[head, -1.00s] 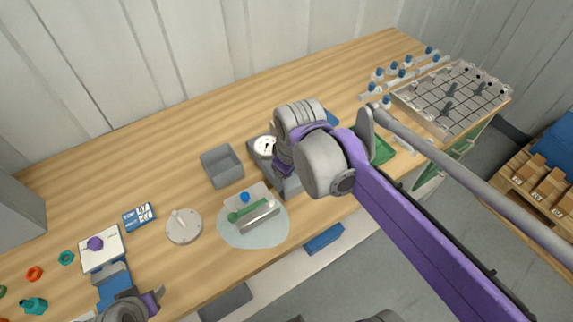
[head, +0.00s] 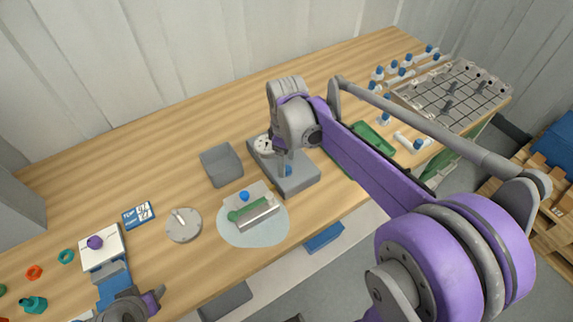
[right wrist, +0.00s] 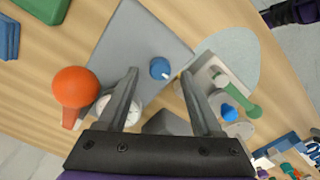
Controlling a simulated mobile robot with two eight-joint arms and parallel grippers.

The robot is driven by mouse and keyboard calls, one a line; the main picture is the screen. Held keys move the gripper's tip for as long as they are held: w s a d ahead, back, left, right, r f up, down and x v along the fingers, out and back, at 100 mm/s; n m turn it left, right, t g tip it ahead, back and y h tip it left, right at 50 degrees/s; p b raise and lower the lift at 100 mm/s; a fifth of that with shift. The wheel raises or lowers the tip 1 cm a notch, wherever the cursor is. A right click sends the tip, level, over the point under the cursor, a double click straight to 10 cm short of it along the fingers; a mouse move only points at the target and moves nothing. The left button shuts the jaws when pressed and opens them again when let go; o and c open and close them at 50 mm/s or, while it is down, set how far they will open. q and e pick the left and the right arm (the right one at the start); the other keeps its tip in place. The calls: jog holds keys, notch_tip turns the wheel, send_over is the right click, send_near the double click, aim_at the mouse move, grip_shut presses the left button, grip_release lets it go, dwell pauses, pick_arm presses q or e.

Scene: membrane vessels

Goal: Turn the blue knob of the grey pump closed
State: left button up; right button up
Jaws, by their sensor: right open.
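The grey pump (head: 300,181) stands near the table's front edge, with a white gauge (head: 263,145) at its back left. Its blue knob (head: 288,171) is partly hidden behind my right gripper (head: 283,163) in the head view. In the right wrist view the open fingers of the right gripper (right wrist: 160,75) stand on either side of the blue knob (right wrist: 160,69). I cannot tell how far above it they are; no contact shows. An orange ball (right wrist: 76,85) shows beside the pump in that view. My left gripper (head: 150,298) is at the lower left, its jaws unclear.
Left of the pump, a light block (head: 257,213) with a green handle and another blue knob (head: 244,196) rests on a round pale mat (head: 235,238). A green tray (head: 375,138) lies right of the pump.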

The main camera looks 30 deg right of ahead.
jog(key=shift+f, duration=1)
jog(key=shift+c, duration=0.2)
grip_shut()
